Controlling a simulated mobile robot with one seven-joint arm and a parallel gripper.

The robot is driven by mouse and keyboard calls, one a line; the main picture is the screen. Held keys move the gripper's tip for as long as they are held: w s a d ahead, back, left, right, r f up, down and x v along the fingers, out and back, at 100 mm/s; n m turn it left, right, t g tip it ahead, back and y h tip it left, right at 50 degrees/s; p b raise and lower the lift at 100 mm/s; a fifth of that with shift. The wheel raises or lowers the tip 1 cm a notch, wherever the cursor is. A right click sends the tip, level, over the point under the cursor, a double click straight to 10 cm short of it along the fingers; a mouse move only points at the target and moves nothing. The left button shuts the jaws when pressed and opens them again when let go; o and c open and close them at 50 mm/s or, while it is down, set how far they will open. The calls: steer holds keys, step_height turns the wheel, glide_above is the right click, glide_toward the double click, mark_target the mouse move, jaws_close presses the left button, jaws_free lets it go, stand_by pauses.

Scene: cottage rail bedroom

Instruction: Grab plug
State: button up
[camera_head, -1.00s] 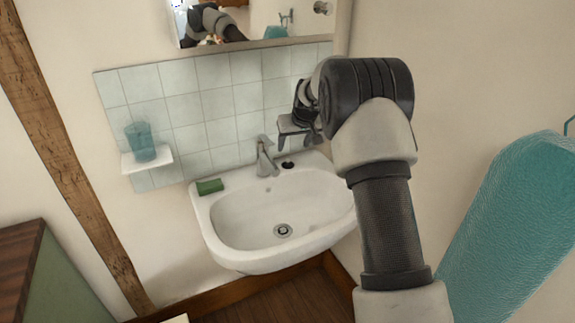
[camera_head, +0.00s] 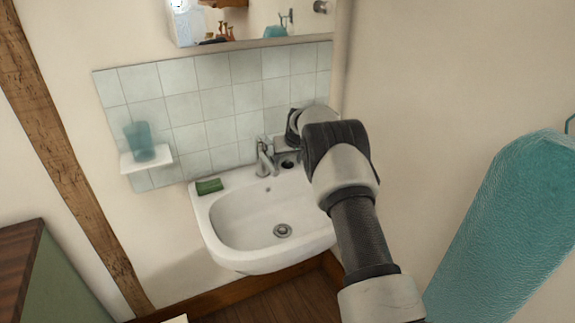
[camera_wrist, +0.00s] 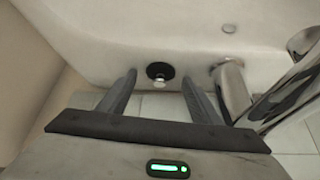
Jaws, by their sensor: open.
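The plug (camera_wrist: 160,73) is a small black disc with a light metal knob, on the white sink's back ledge in the wrist view. In the head view it shows as a dark spot (camera_head: 288,163) to the right of the faucet. My gripper (camera_wrist: 158,80) is open, with one finger on each side of the plug in the wrist view. The fingers look apart from the plug; their exact height above it is hard to tell. In the head view my gripper is partly hidden by my arm.
The chrome faucet (camera_wrist: 235,92) stands close to the right finger in the wrist view. The white sink (camera_head: 222,222) has an open drain (camera_head: 283,230). A green soap bar (camera_head: 209,186) lies on its left rim. A tiled wall (camera_head: 215,110) rises behind.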

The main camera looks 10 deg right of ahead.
steer(key=shift+r, duration=0.1)
steer(key=c, duration=1.1)
